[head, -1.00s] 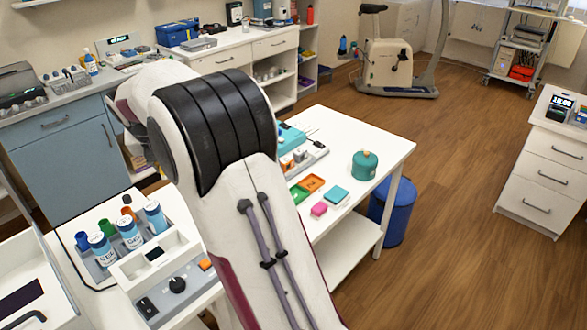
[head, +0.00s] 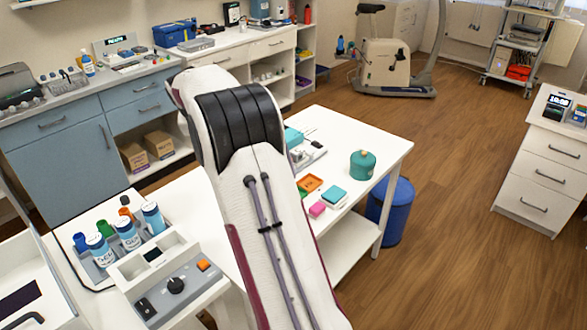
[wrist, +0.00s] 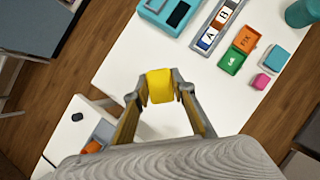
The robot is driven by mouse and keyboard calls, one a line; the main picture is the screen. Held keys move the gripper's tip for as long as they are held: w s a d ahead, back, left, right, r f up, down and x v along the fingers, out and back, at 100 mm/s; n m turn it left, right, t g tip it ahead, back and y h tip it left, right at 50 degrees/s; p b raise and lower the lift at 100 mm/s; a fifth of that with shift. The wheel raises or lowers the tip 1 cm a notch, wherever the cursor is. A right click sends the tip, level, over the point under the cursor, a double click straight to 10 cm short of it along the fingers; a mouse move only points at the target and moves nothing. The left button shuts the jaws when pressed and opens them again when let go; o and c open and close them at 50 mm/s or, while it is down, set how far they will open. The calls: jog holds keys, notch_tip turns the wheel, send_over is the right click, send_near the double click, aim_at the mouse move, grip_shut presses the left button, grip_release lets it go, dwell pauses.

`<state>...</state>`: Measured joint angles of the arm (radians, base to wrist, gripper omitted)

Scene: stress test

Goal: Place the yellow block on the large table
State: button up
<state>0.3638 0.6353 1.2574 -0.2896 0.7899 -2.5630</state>
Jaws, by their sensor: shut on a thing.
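In the wrist view my gripper (wrist: 160,88) is shut on the yellow block (wrist: 160,86), one finger on each side of it. The block appears above the near edge of a white table (wrist: 130,75); I cannot tell its height above the top. The same white table shows in the head view (head: 375,140), with its right part clear of my arm. In the head view my arm covers the table's left part, and the gripper and the yellow block are hidden.
On the white table are a teal canister (head: 362,165), a teal block (head: 334,197), a pink block (head: 317,209), orange and green trays (wrist: 244,40) and a teal device (wrist: 170,12). A smaller white table with bottles (head: 128,233) stands left. A blue bin (head: 397,210) is beside the table.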

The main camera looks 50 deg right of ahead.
notch_tip(320, 180, down, 11)
dwell(0.4)
jog(key=shift+f, duration=0.15)
jog(key=shift+f, duration=3.05)
jog(key=shift+f, duration=1.9)
jog(key=shift+f, duration=0.15)
jog(key=o, duration=1)
jog(key=shift+r, duration=0.2)
